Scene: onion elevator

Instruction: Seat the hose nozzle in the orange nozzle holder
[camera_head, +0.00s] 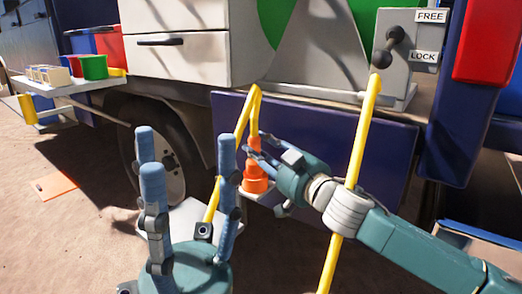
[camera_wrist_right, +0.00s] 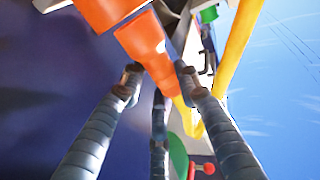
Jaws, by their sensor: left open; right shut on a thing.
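The orange hose nozzle (camera_head: 254,144) hangs from the yellow hose (camera_head: 254,108), roughly upright, just above the orange nozzle holder (camera_head: 255,185). My right gripper (camera_head: 260,150) is shut on the nozzle from the right side. In the right wrist view the nozzle (camera_wrist_right: 145,45) lies between the fingers of this gripper (camera_wrist_right: 158,72), with the holder (camera_wrist_right: 105,8) close by at the top left. I cannot tell whether nozzle and holder touch. My left gripper (camera_head: 186,148) is open and empty at lower left, fingers pointing up.
The dark blue panel (camera_head: 310,135) stands behind the holder. Another yellow hose stretch (camera_head: 358,150) passes over my right arm. A lever (camera_head: 394,46) with FREE and LOCK labels is at upper right. A shelf (camera_head: 60,88) with containers and a wheel (camera_head: 160,150) are at left.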

